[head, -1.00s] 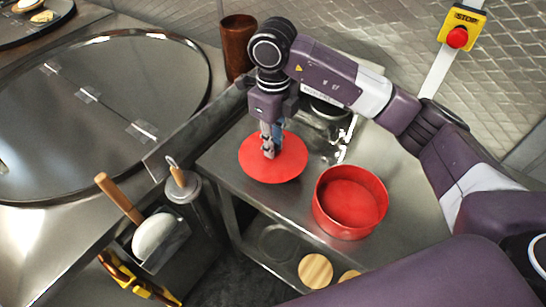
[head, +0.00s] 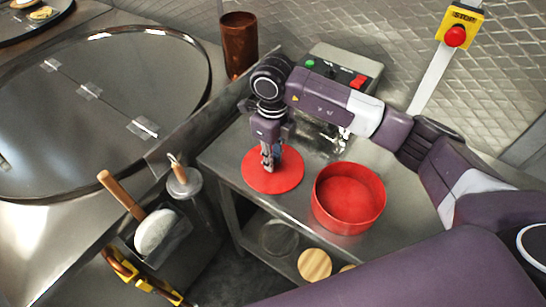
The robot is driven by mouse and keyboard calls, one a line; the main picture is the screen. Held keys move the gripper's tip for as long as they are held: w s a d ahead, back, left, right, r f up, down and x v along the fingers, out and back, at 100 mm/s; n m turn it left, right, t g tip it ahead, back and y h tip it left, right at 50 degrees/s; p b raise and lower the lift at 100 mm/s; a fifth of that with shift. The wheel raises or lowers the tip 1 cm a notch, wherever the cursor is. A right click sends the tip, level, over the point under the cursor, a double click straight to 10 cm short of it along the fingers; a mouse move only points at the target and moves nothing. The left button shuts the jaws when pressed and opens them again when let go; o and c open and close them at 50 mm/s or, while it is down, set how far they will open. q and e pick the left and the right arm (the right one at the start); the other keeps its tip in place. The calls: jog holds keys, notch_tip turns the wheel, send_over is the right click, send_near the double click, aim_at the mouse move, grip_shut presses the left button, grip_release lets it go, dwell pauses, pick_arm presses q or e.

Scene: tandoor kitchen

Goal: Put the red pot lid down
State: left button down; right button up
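The red pot lid (head: 283,181) is a flat red disc at the left part of the steel table (head: 232,160) in the head view. It lies level, at or very close to the table top; I cannot tell whether it touches. My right gripper (head: 268,165) points straight down over the lid's middle, its fingers close together around the lid's handle, which they mostly hide. The open red pot (head: 348,215) stands on the table to the right of the lid, apart from it. My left gripper is not in view.
A brown cup (head: 239,45) and a control box (head: 335,65) with green and red buttons stand behind. A large round steel cover (head: 95,110) is at left. Tools with wooden handles (head: 121,194) hang in front of it. A lower shelf holds round wooden pieces (head: 314,264).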

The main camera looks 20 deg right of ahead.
jog(key=shift+o, duration=1.4)
jog(key=shift+r, duration=0.1)
jog(key=shift+r, duration=0.25)
notch_tip(320, 180, up, 12)
jog(key=b, duration=0.3)
jog(key=shift+f, duration=0.15)
